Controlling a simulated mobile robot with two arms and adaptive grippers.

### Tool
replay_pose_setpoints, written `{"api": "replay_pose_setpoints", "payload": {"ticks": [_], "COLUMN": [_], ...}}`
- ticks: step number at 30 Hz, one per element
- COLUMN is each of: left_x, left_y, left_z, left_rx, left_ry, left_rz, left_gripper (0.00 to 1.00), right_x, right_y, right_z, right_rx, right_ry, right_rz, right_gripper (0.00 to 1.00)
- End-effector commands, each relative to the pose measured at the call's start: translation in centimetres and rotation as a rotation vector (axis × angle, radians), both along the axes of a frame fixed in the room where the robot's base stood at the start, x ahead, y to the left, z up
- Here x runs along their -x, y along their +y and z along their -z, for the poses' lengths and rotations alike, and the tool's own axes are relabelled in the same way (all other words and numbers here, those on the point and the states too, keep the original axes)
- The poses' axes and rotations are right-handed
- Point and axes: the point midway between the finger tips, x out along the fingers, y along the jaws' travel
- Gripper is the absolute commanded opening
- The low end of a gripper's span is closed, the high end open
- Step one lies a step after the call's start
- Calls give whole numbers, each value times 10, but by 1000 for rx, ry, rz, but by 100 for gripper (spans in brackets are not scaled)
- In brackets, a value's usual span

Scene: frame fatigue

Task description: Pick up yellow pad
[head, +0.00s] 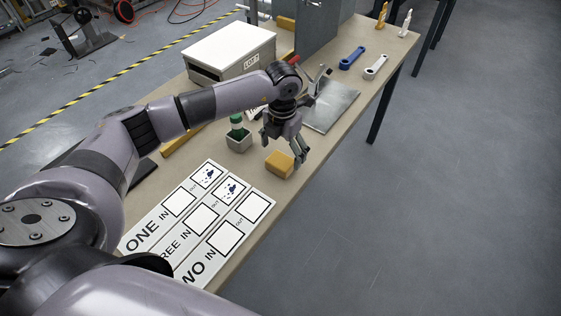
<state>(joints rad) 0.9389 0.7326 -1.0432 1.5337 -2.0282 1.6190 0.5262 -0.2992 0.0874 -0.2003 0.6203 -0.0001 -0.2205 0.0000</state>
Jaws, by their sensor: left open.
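The yellow pad (279,165) is a small yellow-orange block lying on the tan table near its right edge, beyond the printed white sheet. My left gripper (283,154) reaches in from the left and points down over the pad. Its fingers are apart, one at the pad's right side and the other toward its far left. I cannot tell whether the fingers touch the pad. My right gripper is not in view.
A white sheet (161,219) with printed boxes lies in front. A small grey cup (239,143) holding a green-topped item stands left of the pad.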

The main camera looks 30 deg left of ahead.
Motion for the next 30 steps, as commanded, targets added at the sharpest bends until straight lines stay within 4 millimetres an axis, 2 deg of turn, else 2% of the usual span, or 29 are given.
{"api": "replay_pose_setpoints", "payload": {"ticks": [7,12,20,30], "left_x": [0,-1,-2,-2], "left_y": [6,6,6,6], "left_z": [30,49,52,52], "left_rx": [-1,0,0,0], "left_ry": [4,2,0,0], "left_rz": [-2,-1,0,-1], "left_gripper": [86,86,86,63], "right_x": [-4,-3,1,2], "right_y": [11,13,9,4], "right_z": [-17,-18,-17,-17], "right_rx": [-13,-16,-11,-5], "right_ry": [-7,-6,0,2], "right_rz": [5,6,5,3], "right_gripper": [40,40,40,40]}}
